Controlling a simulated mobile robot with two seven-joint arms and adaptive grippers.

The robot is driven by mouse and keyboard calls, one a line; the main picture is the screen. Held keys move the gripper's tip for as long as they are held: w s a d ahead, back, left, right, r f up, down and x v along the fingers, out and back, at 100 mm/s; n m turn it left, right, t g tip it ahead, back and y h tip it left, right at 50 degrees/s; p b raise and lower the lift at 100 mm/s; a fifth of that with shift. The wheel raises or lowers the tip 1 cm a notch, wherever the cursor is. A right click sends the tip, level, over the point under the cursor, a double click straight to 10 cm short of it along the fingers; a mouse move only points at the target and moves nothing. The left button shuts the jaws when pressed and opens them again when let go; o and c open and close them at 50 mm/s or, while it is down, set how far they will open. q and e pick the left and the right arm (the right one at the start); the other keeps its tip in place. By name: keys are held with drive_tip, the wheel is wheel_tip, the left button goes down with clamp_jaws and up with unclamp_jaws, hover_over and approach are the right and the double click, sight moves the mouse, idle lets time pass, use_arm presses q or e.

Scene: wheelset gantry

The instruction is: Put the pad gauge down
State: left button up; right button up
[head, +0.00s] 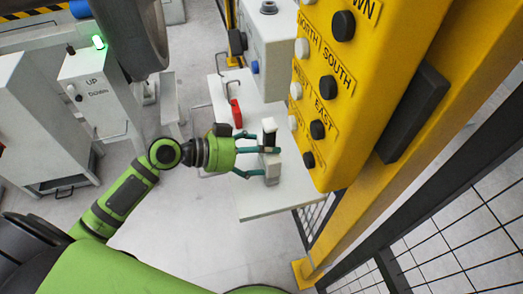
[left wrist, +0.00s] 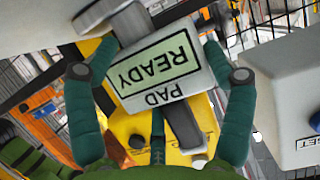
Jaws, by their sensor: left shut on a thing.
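The pad gauge (head: 271,170) is a small pale block with a dark middle and a white top in the head view. My left gripper (head: 262,160) is shut on it, with teal fingers on both sides. The gauge appears over the white table (head: 262,205); I cannot tell whether its base touches the top. My right gripper is not in view.
A red tool (head: 235,113) stands on the table behind the gripper. A yellow button panel (head: 335,90) hangs close on the right. A white box (head: 270,45) stands behind the table, and a grey UP/DOWN control box (head: 95,90) stands at left. The table's front part is bare.

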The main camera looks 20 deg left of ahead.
use_arm(q)
drive_tip(key=o, duration=1.1)
drive_tip(key=shift+f, duration=0.15)
drive_tip(key=shift+o, duration=1.4)
drive_tip(key=shift+r, duration=0.3)
drive_tip(key=b+v, duration=0.2)
drive_tip(key=v, duration=1)
drive_tip(key=shift+f, duration=0.1)
